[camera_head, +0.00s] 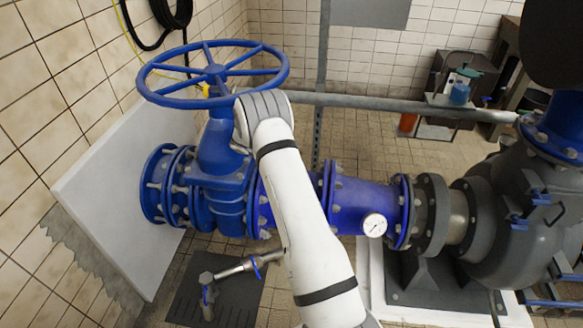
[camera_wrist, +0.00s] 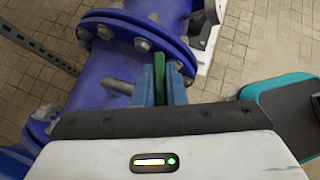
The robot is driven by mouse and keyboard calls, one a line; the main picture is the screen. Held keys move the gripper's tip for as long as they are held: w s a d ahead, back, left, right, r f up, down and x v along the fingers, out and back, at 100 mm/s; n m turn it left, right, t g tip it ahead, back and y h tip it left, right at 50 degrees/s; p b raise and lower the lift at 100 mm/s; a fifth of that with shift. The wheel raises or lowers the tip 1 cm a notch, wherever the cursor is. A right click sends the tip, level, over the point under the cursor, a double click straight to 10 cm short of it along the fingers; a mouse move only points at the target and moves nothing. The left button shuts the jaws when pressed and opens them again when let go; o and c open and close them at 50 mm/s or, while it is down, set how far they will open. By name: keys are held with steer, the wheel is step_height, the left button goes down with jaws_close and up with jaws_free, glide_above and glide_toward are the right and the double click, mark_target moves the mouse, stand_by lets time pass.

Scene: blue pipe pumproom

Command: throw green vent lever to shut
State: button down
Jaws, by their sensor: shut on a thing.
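The green vent lever (camera_wrist: 159,62) shows in the wrist view as a narrow green strip in front of the blue pipe (camera_wrist: 110,70). My gripper (camera_wrist: 160,78) is shut on it, with one blue finger on each side. The lever's lower part is hidden between the fingers, and its pivot is not clear. A grey stub on the pipe (camera_wrist: 117,86) sits just left of the fingers. In the head view my white arm covers the middle of the pipe, and I cannot see the gripper or the lever there.
A large blue handwheel (camera_head: 213,74) stands above the blue valve at left. A round gauge (camera_head: 374,225) is on the pipe right of my arm. A grey pump (camera_head: 510,235) fills the right. A small tap (camera_head: 207,290) is low at left.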

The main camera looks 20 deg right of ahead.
steer(key=m+g+y+b, duration=0.1)
steer(key=m+g, duration=0.2)
steer(key=m, duration=0.1)
steer(key=shift+a+b, duration=0.1)
steer(key=shift+b, duration=0.3)
steer(key=shift+m+g, duration=0.3)
steer(key=shift+g, duration=0.1)
steer(key=shift+r+y, duration=0.1)
steer(key=shift+y, duration=0.2)
steer(key=c, duration=1.5)
jaws_free()
steer(key=v, duration=0.7)
steer(key=shift+w+a+b, duration=0.1)
steer(key=shift+w+b, duration=0.1)
steer(key=shift+b, duration=0.15)
